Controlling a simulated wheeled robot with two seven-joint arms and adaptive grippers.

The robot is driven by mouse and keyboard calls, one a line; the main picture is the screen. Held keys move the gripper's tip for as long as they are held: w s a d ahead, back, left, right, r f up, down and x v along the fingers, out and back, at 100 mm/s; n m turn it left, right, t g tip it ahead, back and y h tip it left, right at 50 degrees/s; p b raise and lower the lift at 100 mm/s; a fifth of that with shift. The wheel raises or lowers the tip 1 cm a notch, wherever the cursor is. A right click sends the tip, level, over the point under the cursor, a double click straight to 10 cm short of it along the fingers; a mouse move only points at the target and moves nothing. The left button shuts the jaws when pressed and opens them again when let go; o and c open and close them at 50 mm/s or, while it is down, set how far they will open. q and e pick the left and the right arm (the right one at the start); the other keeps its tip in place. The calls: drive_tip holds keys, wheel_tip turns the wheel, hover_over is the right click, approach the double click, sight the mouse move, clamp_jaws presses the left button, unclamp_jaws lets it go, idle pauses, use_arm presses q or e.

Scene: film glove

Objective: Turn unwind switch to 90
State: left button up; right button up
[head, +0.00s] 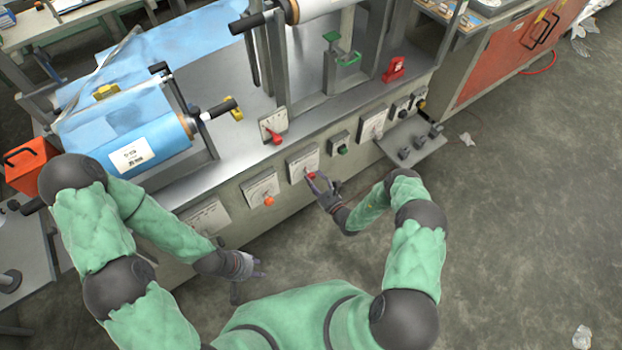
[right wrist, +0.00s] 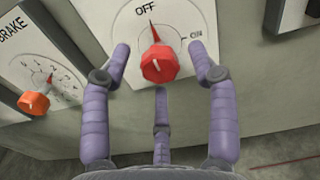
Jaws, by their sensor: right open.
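A red switch knob (right wrist: 160,65) sits on a white dial plate (right wrist: 185,22) marked OFF and ON in the right wrist view. Its red pointer points up toward OFF. In the head view the same knob (head: 311,175) is on the front panel, partly hidden by my right gripper. My right gripper (head: 323,183) is open. In the right wrist view its purple fingers (right wrist: 160,75) are spread, one left of the knob, one right and one below, with no contact visible. My left gripper (head: 250,272) hangs low in front of the panel, open and empty.
An orange knob (head: 268,200), labelled BRAKE in the wrist view (right wrist: 34,103), is left of the switch. A green button (head: 342,149) is to its right.

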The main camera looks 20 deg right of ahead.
drive_tip(key=shift+x, duration=1.1)
drive_tip(key=shift+s, duration=0.1)
drive_tip(key=c, duration=1.2)
drive_tip(key=shift+o, duration=0.2)
